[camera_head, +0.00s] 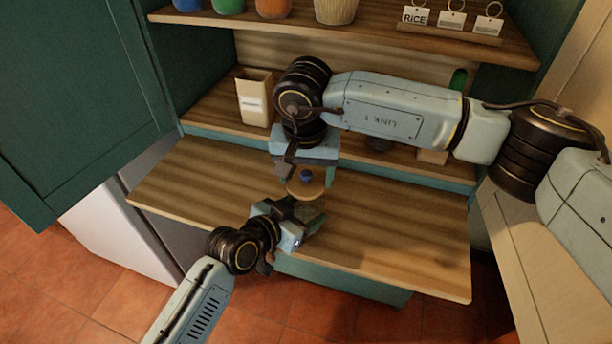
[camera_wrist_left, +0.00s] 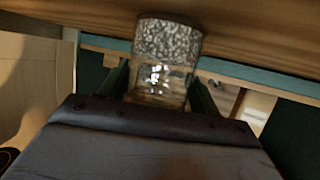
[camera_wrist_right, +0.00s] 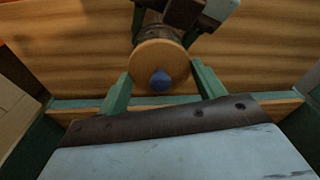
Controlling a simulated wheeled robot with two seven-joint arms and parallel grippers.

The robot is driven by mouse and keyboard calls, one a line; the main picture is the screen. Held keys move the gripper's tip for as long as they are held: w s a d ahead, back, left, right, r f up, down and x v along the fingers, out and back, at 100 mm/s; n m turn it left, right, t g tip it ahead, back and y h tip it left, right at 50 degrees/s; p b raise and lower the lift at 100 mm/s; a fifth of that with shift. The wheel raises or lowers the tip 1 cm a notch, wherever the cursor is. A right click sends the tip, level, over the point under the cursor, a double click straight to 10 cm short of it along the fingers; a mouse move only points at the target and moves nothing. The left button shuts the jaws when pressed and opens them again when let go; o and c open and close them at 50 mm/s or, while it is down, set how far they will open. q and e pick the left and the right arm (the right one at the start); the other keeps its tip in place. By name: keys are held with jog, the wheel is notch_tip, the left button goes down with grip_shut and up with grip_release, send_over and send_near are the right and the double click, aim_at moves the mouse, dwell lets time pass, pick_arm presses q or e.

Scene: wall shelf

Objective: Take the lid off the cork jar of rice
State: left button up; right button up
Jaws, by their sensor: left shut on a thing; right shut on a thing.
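The cork lid (camera_head: 305,190), a round tan disc with a blue knob, is between the fingers of my right gripper (camera_head: 306,178), above the work surface. It also shows in the right wrist view (camera_wrist_right: 160,58), with the knob facing the camera. My right gripper is shut on the lid. The glass jar (camera_wrist_left: 165,75), with speckled pale grains, is between the fingers of my left gripper (camera_head: 305,215), which is shut on it. In the head view the left gripper mostly hides the jar. I cannot tell whether lid and jar touch.
The wooden work surface (camera_head: 400,235) is clear to the right and left of the grippers. A cream box (camera_head: 254,100) stands on the shelf behind. The upper shelf holds several pots and small tags, one reading RICE (camera_head: 415,16). A green door (camera_head: 60,100) stands at left.

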aim_at(306, 172)
jog(key=shift+r, duration=1.5)
pick_arm(q)
jog(key=o, duration=1.5)
jog(key=shift+c, duration=0.2)
